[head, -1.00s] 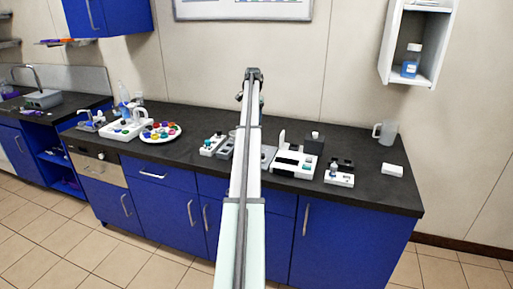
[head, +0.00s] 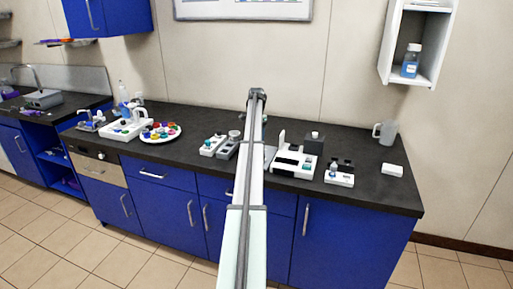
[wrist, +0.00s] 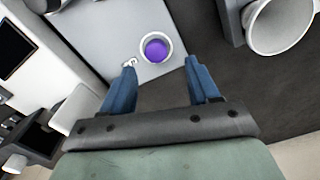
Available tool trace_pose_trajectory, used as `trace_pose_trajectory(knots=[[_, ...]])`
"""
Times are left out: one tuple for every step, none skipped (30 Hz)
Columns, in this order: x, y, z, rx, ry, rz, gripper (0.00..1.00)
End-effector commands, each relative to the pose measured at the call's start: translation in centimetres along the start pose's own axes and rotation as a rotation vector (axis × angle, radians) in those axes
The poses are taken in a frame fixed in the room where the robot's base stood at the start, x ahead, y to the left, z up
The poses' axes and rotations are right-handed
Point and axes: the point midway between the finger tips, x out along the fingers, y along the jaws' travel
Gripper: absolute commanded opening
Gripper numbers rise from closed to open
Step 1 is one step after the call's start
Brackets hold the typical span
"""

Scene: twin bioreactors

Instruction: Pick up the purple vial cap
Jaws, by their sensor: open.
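The purple vial cap (wrist: 155,46) shows in the wrist view as a purple disc inside a white round rim, on a light grey surface. My gripper (wrist: 161,76) is open, its two blue fingers apart. In the wrist view the cap lies beyond the fingertips, roughly centred between them. Nothing is between the fingers. In the head view my own arm covers the middle of the counter, and neither the gripper's fingers nor this cap can be made out there.
A grey-white funnel-like cup (wrist: 280,22) is close to the right of the cap. White equipment with a dark screen (wrist: 14,48) is at the left. In the head view, a plate of coloured caps (head: 160,132) and a white device (head: 292,161) stand on the black counter (head: 355,195).

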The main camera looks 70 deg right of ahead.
Motion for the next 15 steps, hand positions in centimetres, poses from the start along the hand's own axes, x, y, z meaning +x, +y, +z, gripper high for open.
trace_pose_trajectory(knots=[[0.6, 0.2, 0.1, 0.000, -0.001, 0.001, 0.60], [0.9, 0.2, 0.1, 0.000, -0.001, 0.001, 0.60], [1.4, 0.3, 0.1, 0.000, -0.001, 0.000, 0.60], [1.8, 0.4, 0.1, 0.000, -0.001, 0.000, 0.60], [2.2, 0.5, 0.1, 0.000, 0.000, 0.000, 0.60], [2.8, 0.6, 0.1, 0.000, -0.001, 0.001, 0.60], [3.2, 0.5, 0.1, 0.000, -0.001, 0.001, 0.60], [3.6, 0.5, 0.1, 0.000, -0.001, 0.001, 0.60], [3.9, 0.5, 0.1, 0.000, -0.001, 0.001, 0.60], [4.2, 0.5, 0.1, 0.000, -0.001, 0.000, 0.60], [4.3, 0.5, 0.1, 0.000, 0.000, 0.000, 0.60], [4.4, 0.5, 0.1, 0.000, 0.000, 0.000, 0.60], [4.5, 0.5, 0.1, 0.000, 0.000, 0.000, 0.60], [4.5, 0.5, 0.1, 0.000, 0.001, 0.000, 0.60], [4.5, 0.5, 0.1, 0.000, 0.001, 0.000, 0.60]])
